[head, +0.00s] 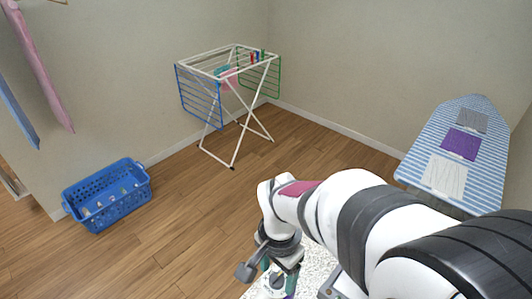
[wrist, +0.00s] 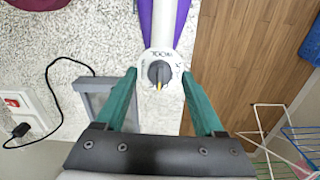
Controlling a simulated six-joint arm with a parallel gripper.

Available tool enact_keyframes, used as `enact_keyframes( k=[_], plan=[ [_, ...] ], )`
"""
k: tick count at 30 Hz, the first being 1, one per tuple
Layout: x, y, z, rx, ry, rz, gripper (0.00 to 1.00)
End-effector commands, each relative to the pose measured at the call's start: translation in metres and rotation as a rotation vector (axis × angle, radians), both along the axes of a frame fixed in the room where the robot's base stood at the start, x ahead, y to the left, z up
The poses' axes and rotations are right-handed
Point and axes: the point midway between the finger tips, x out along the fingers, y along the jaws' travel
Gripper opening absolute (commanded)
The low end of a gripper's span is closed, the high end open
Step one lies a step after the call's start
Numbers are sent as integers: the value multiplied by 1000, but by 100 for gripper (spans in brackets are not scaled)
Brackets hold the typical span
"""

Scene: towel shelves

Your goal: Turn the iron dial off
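The iron dial (wrist: 160,72) is a dark round knob on a white plate with small markings. Its yellow pointer faces the bottom of the wrist view. The iron (wrist: 162,22) is white with purple sides and lies on a speckled pale surface. My gripper (wrist: 159,76) has two green fingers spread apart, one on each side of the dial in the picture. I see a gap between each finger and the knob, so it is not gripped. In the head view my gripper (head: 278,273) is low in the middle, over the speckled surface, and partly hides the iron.
A grey frame (wrist: 92,101) stands by the left finger. A socket with a red switch (wrist: 12,102) and a black cable plug (wrist: 20,130) are at the left. A drying rack (head: 228,100), blue basket (head: 108,194) and ironing board (head: 462,150) stand farther off. Wooden floor between them is clear.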

Motion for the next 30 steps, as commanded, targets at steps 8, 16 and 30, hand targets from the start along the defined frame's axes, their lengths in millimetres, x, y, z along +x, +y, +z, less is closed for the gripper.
enact_keyframes(
  k=[8, 16, 30],
  plan=[
    [0, 0, 3, 0, -1, 1, 70],
    [2, 0, 69, 2, -8, 0, 70],
    [0, 0, 158, 1, -1, 1, 70]
  ],
)
